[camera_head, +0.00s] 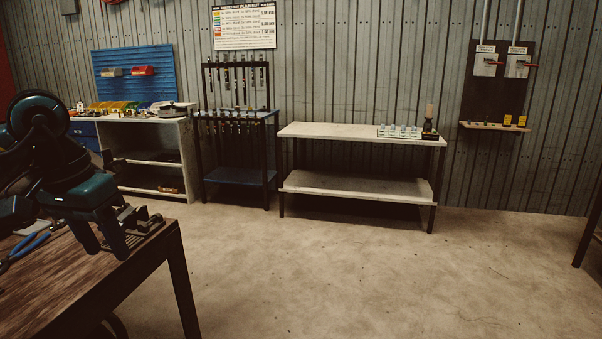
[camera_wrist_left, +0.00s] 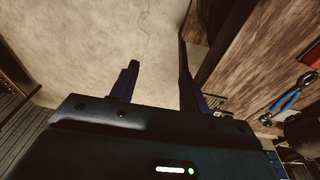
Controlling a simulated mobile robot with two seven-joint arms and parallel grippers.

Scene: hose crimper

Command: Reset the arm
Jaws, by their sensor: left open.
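My left arm comes in from the left in the head view, bent over the near wooden table. Its gripper (camera_head: 102,236) points down by the table's right edge, with two dark fingers apart. In the left wrist view the same gripper (camera_wrist_left: 160,88) is open, with nothing between its fingers and bare floor beyond them. My right gripper is in neither view.
The wooden table (camera_head: 75,285) holds blue-handled pliers (camera_head: 32,245) and a small metal fixture (camera_head: 140,219). A white-topped bench (camera_head: 340,131), a tool rack (camera_head: 237,178) and a cabinet (camera_head: 150,133) stand along the wall. The middle floor is clear.

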